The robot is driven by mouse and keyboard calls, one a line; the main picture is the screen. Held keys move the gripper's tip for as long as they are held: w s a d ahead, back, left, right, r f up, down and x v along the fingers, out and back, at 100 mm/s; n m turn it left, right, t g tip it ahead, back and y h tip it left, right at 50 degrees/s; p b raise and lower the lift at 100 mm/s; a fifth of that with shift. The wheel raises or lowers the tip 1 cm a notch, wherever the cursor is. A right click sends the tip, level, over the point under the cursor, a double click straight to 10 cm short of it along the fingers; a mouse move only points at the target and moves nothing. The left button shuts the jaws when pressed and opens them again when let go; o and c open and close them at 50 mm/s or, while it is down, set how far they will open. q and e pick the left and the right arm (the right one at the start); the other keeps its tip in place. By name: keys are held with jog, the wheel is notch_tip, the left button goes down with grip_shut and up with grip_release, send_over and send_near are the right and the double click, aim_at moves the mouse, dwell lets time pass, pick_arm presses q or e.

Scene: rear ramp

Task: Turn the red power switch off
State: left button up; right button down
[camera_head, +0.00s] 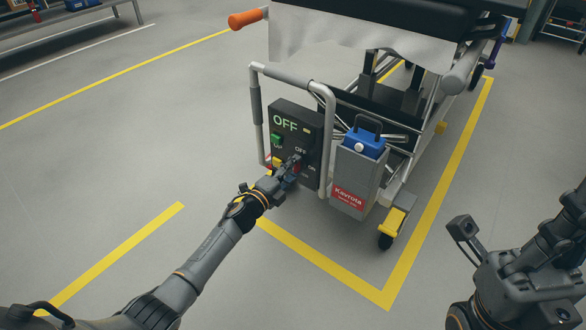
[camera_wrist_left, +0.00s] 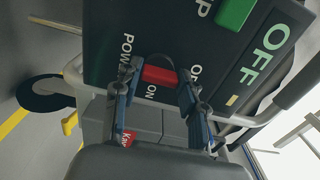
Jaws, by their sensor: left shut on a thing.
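The red power switch (camera_wrist_left: 158,76) sits on a dark control panel (camera_head: 312,122) at the end of a wheeled cart. In the left wrist view, it lies between the two fingers of my left gripper (camera_wrist_left: 157,88), which is shut on it. "POWER", "ON" and a partly covered "OF" label are printed around it. In the head view, my left gripper (camera_head: 292,168) is at the lower panel and hides most of the switch. Large "OFF" lettering and a green button (camera_head: 277,138) are higher on the panel. My right arm is at lower right; its fingers are not clear.
A grey metal handle frame (camera_head: 329,140) surrounds the panel. A grey box with a blue-topped battery (camera_head: 364,142) stands right of it. The cart's yellow-marked caster (camera_head: 393,222) is on the floor. Yellow floor lines (camera_head: 320,262) border the cart; the floor at left is clear.

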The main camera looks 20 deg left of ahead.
pick_arm(q)
jog(key=o, duration=1.1)
jog(key=shift+o, duration=0.2)
jog(key=v, duration=1.2)
